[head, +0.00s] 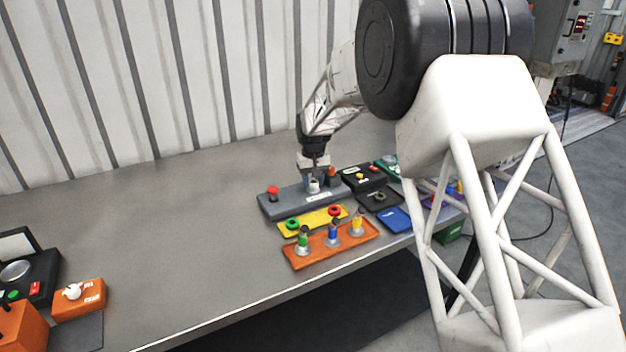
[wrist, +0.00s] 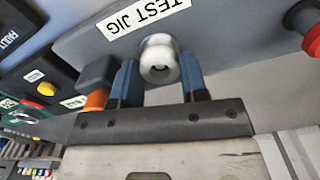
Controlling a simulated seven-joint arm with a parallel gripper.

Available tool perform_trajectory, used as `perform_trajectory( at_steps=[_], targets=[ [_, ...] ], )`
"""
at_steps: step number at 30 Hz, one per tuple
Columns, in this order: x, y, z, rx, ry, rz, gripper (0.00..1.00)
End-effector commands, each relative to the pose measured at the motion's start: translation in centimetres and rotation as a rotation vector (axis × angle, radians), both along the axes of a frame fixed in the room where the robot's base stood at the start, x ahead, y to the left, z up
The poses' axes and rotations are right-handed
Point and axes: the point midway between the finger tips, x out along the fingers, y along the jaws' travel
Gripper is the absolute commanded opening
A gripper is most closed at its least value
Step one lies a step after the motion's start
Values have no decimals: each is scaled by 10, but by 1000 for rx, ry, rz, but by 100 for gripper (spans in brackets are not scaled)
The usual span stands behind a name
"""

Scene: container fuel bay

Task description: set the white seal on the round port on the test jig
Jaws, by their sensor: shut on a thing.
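The test jig (head: 285,205) is a long grey-blue block on the bench; its labelled top fills the upper wrist view (wrist: 225,40). My gripper (head: 314,177) points down over the jig. In the wrist view its two blue fingers (wrist: 159,64) are closed on the sides of a pale round piece, the white seal (wrist: 158,60). The seal also shows as a small white spot in the head view (head: 314,187). It is at or just above the jig's top, beside the TEST JIG label. The round port cannot be made out; the seal and fingers cover that spot.
A red button (head: 273,190) stands at the jig's left end. A dark block and an orange part (wrist: 96,100) are close to one finger. A yellow tray (head: 327,216) with green and red rings and an orange tray (head: 310,258) with pegs lie in front.

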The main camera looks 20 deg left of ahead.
Motion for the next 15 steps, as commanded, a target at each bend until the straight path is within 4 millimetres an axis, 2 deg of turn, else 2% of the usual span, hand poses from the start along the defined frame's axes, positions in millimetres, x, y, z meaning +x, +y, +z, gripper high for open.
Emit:
perform_trajectory(
  at_steps=[4,5,10,15],
  targets=[
    [0,0,0,0,0,0,18],
    [0,0,0,0,0,0,43],
    [0,0,0,0,0,0,69],
    [0,0,0,0,0,0,70]
  ],
)
